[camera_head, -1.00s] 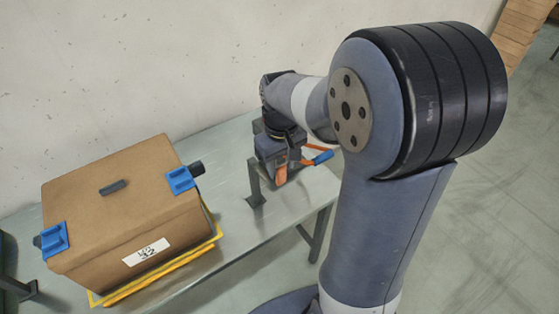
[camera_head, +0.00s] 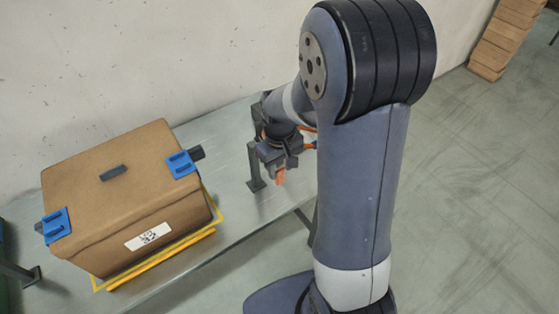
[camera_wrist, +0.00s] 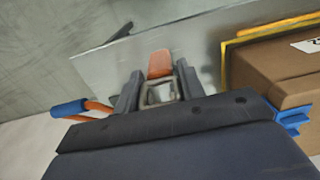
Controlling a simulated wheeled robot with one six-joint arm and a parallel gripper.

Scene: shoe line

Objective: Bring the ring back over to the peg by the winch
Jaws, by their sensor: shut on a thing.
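My gripper (camera_head: 276,160) hangs over the right end of the grey table (camera_head: 232,220). In the wrist view my gripper (camera_wrist: 158,88) is shut on a pale, frame-like piece (camera_wrist: 145,95) with an orange tab (camera_wrist: 160,64), which looks like the ring. The orange tab also shows below the jaws in the head view (camera_head: 280,177). An orange rod with a blue grip (camera_wrist: 68,108), perhaps the winch crank, shows left in the wrist view.
A brown carton (camera_head: 130,205) with blue corner clips sits in a yellow frame (camera_head: 160,262) on the table's left part. A dark bracket (camera_head: 22,272) stands at the left edge. A stack of brown blocks (camera_head: 498,42) stands far right. The wall runs behind the table.

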